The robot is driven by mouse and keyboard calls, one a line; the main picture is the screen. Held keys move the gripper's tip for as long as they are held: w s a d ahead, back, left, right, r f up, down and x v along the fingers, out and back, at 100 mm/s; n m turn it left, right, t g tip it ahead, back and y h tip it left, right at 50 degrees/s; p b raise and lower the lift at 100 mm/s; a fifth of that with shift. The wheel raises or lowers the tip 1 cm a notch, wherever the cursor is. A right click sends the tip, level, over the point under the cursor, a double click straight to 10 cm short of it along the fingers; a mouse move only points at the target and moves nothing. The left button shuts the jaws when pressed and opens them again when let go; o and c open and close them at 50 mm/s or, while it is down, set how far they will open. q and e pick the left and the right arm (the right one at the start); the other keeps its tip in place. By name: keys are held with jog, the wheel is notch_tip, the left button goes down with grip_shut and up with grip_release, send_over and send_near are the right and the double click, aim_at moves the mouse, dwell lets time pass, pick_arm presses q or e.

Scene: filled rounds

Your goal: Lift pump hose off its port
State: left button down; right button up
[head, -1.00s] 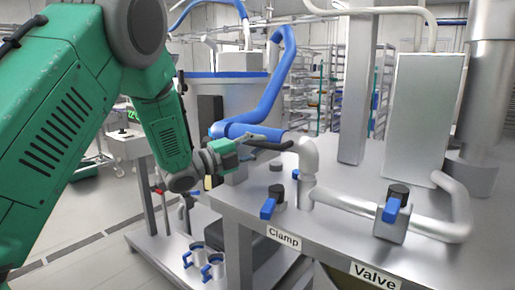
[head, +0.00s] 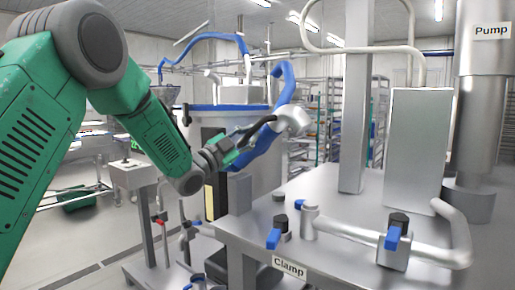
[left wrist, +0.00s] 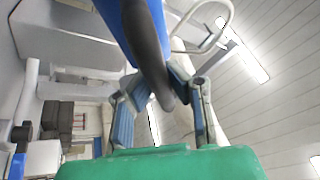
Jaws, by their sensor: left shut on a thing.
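The blue pump hose (head: 283,88) hangs in the air, with a pale metal elbow (head: 292,119) at its end. The elbow is up and apart from the short upright port (head: 309,221) on the steel bench. My left gripper (head: 246,138) is shut on a dark curved handle by the hose end. In the left wrist view the dark handle (left wrist: 150,55) runs down between the two fingers (left wrist: 165,110), with blue hose (left wrist: 131,30) beside it. The exact finger contact is partly hidden. My right gripper is not in view.
The clamp with a blue lever (head: 274,238) stands left of the port. The valve with a blue lever (head: 393,236) sits on the pipe to the right. A steel post (head: 354,100), a grey box (head: 416,150) and the pump column (head: 481,120) stand behind.

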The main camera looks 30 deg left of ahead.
pick_arm(q)
jog(key=shift+a+r+n+t+y, duration=0.4)
jog(key=shift+a+r+n+y, duration=0.4)
jog(key=shift+a+r+n, duration=0.4)
jog(key=shift+d+f, duration=0.1)
jog(key=c, duration=1.5)
grip_release()
jog(key=shift+s+f, duration=0.1)
jog(key=shift+f, duration=0.15)
jog(key=shift+s+f, duration=0.15)
jog(key=shift+s, duration=0.15)
jog(key=v, duration=1.1)
jog(key=shift+s+a, duration=0.1)
jog(key=shift+a, duration=0.25)
